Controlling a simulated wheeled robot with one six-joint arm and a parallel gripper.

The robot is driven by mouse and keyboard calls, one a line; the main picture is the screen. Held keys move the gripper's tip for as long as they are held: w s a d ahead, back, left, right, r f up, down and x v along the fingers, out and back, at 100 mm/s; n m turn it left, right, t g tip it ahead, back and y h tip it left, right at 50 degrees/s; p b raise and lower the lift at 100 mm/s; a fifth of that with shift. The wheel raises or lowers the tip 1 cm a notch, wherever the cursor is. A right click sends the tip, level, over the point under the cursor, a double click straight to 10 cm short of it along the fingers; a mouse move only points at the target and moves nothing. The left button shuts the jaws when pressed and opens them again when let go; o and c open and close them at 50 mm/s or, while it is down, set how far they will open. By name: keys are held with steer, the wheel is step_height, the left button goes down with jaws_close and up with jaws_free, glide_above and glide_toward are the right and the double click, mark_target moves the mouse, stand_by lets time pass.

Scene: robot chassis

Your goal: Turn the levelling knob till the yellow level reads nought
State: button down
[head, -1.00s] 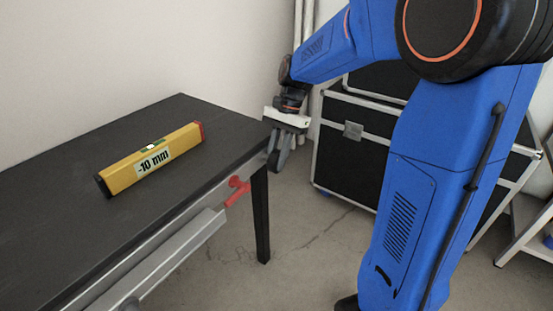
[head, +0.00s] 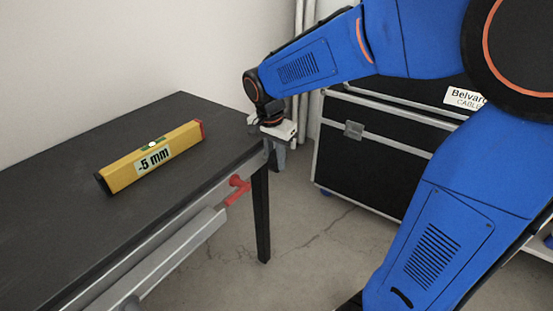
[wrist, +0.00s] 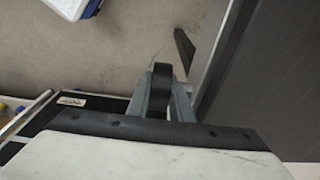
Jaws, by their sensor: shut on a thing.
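The yellow level (head: 153,158) lies on the dark table and its label reads -5 mm in the head view. A small green vial shows on its top. My gripper (head: 277,157) is at the table's right-hand corner, by the edge. In the wrist view its grey fingers (wrist: 161,103) are shut on a dark, rounded piece, which I take as the levelling knob (wrist: 161,82). In the head view the knob is not clear behind the gripper.
The dark table (head: 60,210) has a metal rail (head: 160,262) and a red handle (head: 237,190) along its front side. A black case with metal edges (head: 375,160) stands behind my arm. The floor (head: 310,235) between them is open.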

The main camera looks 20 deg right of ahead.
steer(key=shift+a+t+h, duration=0.1)
steer(key=shift+t+h, duration=0.7)
steer(key=shift+h, duration=0.2)
steer(key=shift+f, duration=0.1)
steer(key=c, duration=1.6)
jaws_free()
steer(key=v, duration=1.7)
steer(key=shift+s+a, duration=0.1)
steer(key=shift+a, duration=0.1)
